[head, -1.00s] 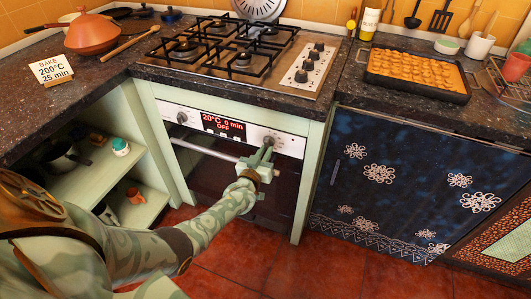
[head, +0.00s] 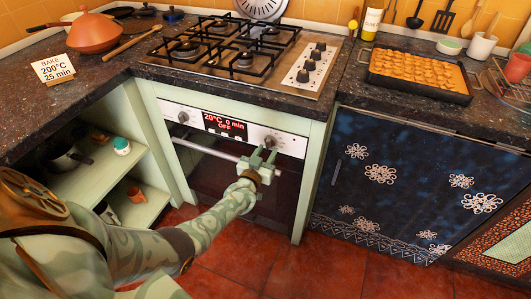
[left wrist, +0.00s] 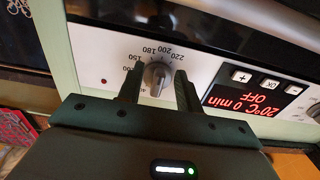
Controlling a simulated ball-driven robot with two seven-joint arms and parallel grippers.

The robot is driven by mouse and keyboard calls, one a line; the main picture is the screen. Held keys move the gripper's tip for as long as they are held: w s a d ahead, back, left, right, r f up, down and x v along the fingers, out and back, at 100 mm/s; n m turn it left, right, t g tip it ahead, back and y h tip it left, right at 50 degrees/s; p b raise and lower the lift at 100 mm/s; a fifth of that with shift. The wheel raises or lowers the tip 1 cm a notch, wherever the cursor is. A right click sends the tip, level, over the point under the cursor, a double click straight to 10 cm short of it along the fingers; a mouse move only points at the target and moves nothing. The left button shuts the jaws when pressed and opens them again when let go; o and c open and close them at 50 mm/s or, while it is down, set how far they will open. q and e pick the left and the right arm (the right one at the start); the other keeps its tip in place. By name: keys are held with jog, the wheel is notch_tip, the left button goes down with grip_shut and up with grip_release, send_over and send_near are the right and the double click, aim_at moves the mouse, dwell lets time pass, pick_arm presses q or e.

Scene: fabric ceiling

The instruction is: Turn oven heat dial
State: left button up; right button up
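The oven's heat dial (head: 270,141) is a round grey knob at the right of the light control panel. In the left wrist view the dial (left wrist: 157,76) has temperature marks around it, among them 150, 180, 200 and 220. My left gripper (head: 264,155) is open in front of it. In the left wrist view the fingers (left wrist: 158,90) stand on either side of the dial, with gaps visible. The red display (head: 224,124) reads 20°C, 0 min, OFF. My right gripper is not in view.
A second knob (head: 183,117) is left of the display. The oven door handle (head: 205,150) runs below the panel. The dark countertop (head: 110,95) overhangs above. A card (head: 54,68) reads BAKE 200°C 25 min. A filled baking tray (head: 418,76) sits on the right counter.

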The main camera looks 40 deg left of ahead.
pick_arm(q)
jog(key=shift+r, duration=0.1)
